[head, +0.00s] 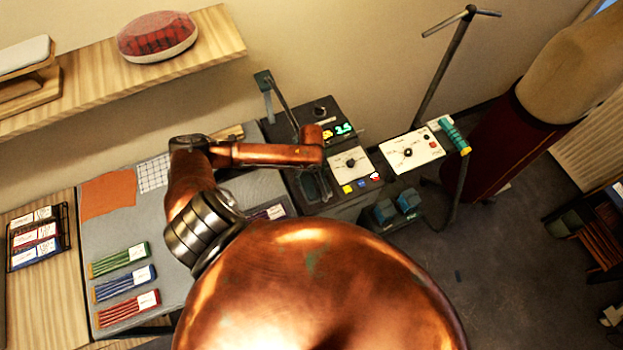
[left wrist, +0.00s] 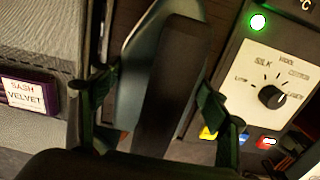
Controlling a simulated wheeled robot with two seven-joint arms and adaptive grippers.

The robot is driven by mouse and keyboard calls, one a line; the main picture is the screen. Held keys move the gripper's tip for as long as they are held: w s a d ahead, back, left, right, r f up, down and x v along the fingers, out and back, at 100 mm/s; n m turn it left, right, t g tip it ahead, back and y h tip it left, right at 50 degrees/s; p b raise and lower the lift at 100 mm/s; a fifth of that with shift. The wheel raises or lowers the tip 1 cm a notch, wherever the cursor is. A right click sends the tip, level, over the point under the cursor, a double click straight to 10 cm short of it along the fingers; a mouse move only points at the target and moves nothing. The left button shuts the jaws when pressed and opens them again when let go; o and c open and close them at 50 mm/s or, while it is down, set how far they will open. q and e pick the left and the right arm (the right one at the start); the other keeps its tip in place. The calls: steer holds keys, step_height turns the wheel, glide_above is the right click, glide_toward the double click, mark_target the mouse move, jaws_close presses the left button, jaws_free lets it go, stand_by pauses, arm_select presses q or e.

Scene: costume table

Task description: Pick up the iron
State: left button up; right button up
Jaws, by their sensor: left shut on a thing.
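The iron, a dark grey-green body with a black band along its middle, fills the centre of the left wrist view (left wrist: 172,75). My left gripper (left wrist: 160,112) has one dark green finger on each side of it and is shut on it. In the head view my copper left arm reaches to the black iron station, and the left gripper (head: 314,186) shows only as a small dark shape below the wrist. I cannot tell there whether the iron is lifted off its rest. My right gripper is not in view.
A white dial panel (head: 350,163) stands close on the right of the gripper; a second panel (head: 411,149) is further right. Left are a grey mat (head: 112,240) with ribbon bundles, orange cloth (head: 108,195) and a "Sash velvet" label (left wrist: 34,95). A shelf (head: 90,98) holds a red cushion (head: 155,36).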

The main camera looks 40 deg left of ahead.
mark_target(317, 181)
arm_select(q)
steer(key=c, duration=0.8)
steer(key=shift+c, duration=0.6)
steer(key=shift+r, duration=0.15)
steer(key=shift+w+r, duration=0.15)
steer(key=shift+r, duration=0.4)
steer(key=s+d+r, duration=0.1)
steer(key=r, duration=0.1)
steer(key=s+d+r+b, duration=0.1)
steer(key=d+r, duration=0.1)
steer(key=r, duration=0.1)
steer(key=s+d+r, duration=0.1)
steer(key=r, duration=0.2)
steer(key=shift+d+r, duration=0.1)
steer(key=shift+d, duration=0.3)
steer(key=s+d+r+b, duration=0.1)
steer(key=s+d+r, duration=0.2)
steer(key=d, duration=0.4)
steer(key=shift+s+r+b, duration=0.25)
steer(key=shift+s+b, duration=0.05)
steer(key=shift+s, duration=0.4)
steer(key=shift+d, duration=0.15)
